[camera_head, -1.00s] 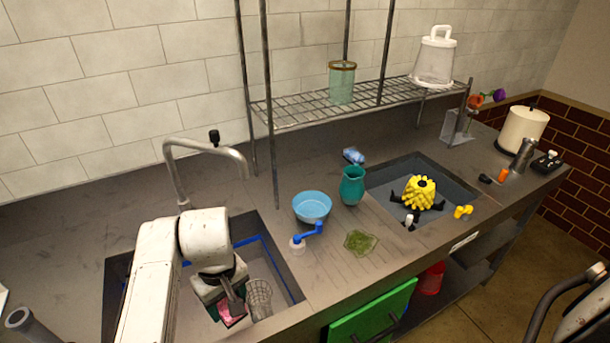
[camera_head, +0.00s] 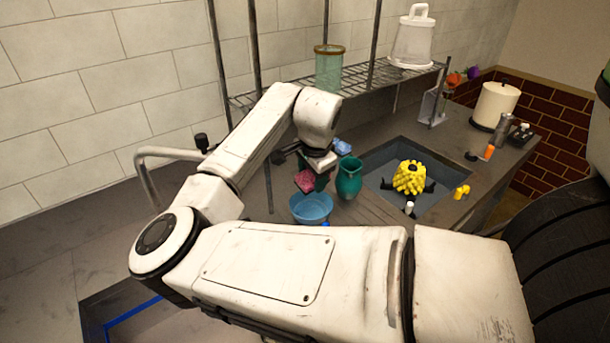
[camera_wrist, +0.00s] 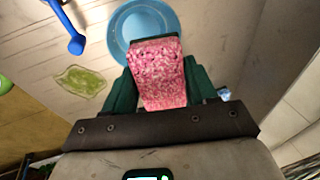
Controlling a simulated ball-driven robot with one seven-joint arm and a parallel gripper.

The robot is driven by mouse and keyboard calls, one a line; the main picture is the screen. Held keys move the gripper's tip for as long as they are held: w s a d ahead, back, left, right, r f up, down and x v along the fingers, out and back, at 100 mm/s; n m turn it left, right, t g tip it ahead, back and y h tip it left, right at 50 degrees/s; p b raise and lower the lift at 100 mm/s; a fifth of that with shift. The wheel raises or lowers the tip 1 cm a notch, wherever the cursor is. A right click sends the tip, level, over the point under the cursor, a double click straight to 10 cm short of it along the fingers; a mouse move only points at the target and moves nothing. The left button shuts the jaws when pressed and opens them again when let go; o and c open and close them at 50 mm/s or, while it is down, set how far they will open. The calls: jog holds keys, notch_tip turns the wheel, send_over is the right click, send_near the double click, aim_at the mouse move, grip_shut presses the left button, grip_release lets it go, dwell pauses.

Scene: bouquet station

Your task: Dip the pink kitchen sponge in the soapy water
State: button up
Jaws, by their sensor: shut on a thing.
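The pink kitchen sponge (camera_wrist: 160,80) is held between the two green fingers of my gripper (camera_wrist: 160,90) in the wrist view. In the head view my gripper (camera_head: 313,172) holds the sponge (camera_head: 306,181) in the air, above and close to the far side of a blue bowl (camera_head: 311,208). In the wrist view the sponge overlaps the near part of the bowl (camera_wrist: 127,22). What the bowl holds cannot be made out, and I cannot tell any contact between sponge and bowl.
A teal vase (camera_head: 349,178) stands right beside the bowl. A sink (camera_head: 385,195) with a yellow object (camera_head: 410,177) lies to the right. A wire shelf (camera_head: 375,80) with a green glass (camera_head: 328,68) is above. A green patch (camera_wrist: 80,81) and blue-handled tool (camera_wrist: 76,44) lie near the bowl.

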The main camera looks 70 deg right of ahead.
jog(key=shift+f+b, duration=2.3)
jog(key=shift+f, duration=0.45)
jog(key=shift+f+b, duration=0.8)
jog(key=shift+f, duration=1.1)
jog(key=shift+r+p, duration=3.25)
jog(key=shift+r, duration=0.45)
jog(key=shift+r+p, duration=1.8)
jog(key=shift+r, duration=0.2)
